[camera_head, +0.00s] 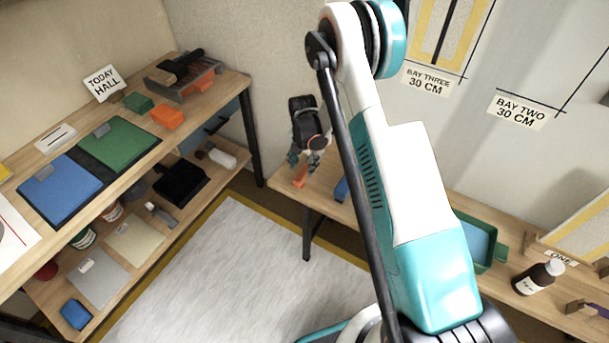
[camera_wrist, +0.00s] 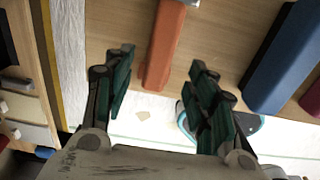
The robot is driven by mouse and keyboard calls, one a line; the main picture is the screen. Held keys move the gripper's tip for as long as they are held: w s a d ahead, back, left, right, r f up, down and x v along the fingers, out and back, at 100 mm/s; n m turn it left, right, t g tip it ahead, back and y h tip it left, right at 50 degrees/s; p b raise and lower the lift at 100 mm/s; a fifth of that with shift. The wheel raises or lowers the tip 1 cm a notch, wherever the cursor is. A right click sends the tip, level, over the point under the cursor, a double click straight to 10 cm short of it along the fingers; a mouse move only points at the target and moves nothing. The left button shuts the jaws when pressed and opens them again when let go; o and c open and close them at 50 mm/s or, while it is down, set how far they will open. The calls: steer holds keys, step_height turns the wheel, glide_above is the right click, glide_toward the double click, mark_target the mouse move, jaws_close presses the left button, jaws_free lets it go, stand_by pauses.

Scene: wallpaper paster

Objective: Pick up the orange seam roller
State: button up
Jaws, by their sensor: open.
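The orange seam roller (camera_head: 300,178) lies on the wooden bench near its left end. Its long orange body shows in the wrist view (camera_wrist: 166,42), running from the top edge down between my fingers as seen from the wrist; its top end is out of frame. My gripper (camera_head: 305,161) hangs down over this end of the bench, close to the roller. In the wrist view my gripper (camera_wrist: 160,62) is open, with one green finger on each side of the orange body and a gap on both sides. I cannot tell the remaining height above it.
A blue block-like item (camera_wrist: 283,58) lies right of the roller, with a red one beyond it. A green tray (camera_head: 503,252) and brown bottle (camera_head: 538,277) stand farther right on the bench. The left shelf unit holds pads and another orange block (camera_head: 167,117).

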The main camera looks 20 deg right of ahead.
mark_target(304, 171)
steer(key=f, duration=0.1)
steer(key=f+b, duration=0.1)
steer(key=f, duration=0.1)
steer(key=f+b, duration=0.1)
steer(key=shift+w+d+f, duration=0.15)
steer(key=shift+w+d, duration=0.1)
steer(key=shift+w, duration=0.1)
steer(key=shift+f+b, duration=0.35)
steer(key=shift+f, duration=0.05)
steer(key=shift+f, duration=0.25)
steer(key=c, duration=1.1)
